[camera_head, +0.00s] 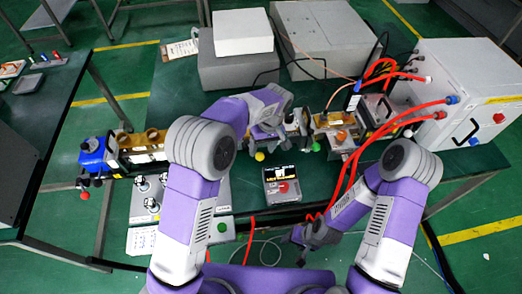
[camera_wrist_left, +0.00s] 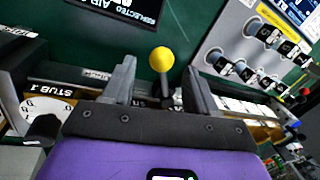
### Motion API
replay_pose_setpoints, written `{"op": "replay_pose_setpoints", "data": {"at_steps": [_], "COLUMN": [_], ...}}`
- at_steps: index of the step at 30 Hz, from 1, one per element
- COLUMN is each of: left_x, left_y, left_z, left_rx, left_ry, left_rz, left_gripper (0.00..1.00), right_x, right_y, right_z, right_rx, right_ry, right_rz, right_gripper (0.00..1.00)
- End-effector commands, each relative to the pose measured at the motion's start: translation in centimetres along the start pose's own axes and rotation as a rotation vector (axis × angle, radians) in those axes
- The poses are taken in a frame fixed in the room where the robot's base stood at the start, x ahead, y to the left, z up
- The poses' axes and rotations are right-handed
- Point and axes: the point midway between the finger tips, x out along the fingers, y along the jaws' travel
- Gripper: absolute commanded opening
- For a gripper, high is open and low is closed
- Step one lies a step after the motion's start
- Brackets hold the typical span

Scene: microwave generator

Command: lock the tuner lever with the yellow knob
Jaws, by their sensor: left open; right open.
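The yellow knob (camera_head: 259,156) sits at the end of a dark lever in the middle of the bench, in front of the tuner row. In the left wrist view the yellow knob (camera_wrist_left: 162,59) and its stem show between the two fingers. My left gripper (camera_head: 262,146) is open, reaching down over the lever from above; its fingers (camera_wrist_left: 158,72) stand apart on either side of the stem, with gaps visible. My right gripper (camera_head: 301,247) is open and low, over the bench's front edge, away from the lever. The arm hides part of the tuner.
A small display box with a red button (camera_head: 283,185) stands just in front of the knob. Red hoses (camera_head: 350,180) run from the white cabinet (camera_head: 480,85) at the right. A lever with a green knob (camera_head: 315,147) stands right of the yellow one. A grey valve panel (camera_head: 150,200) lies left.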

Motion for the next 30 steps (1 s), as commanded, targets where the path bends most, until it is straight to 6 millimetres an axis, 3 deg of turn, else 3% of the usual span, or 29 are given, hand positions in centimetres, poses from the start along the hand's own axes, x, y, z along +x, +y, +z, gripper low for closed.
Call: {"op": "replay_pose_setpoints", "data": {"at_steps": [3,9,26,30], "left_x": [-2.4,-4.6,-4.9,-5.8], "left_y": [0.0,0.0,0.0,-0.2], "left_z": [-0.1,-0.1,0.0,0.0], "left_rx": [0.0,0.0,0.0,0.0], "left_ry": [0.003,0.002,0.0,0.0], "left_rz": [0.003,0.003,0.001,0.001], "left_gripper": [0.58,0.58,0.58,0.58], "right_x": [-0.6,-0.9,-0.9,-1.8], "right_y": [-0.2,-0.4,-0.4,-0.7], "right_z": [0.0,0.0,0.0,0.1], "right_rx": [0.0,0.0,0.0,0.0], "right_ry": [0.0,0.0,0.0,0.0], "right_rz": [0.0,0.0,0.0,0.0], "right_gripper": [0.6,0.6,0.6,0.6]}}
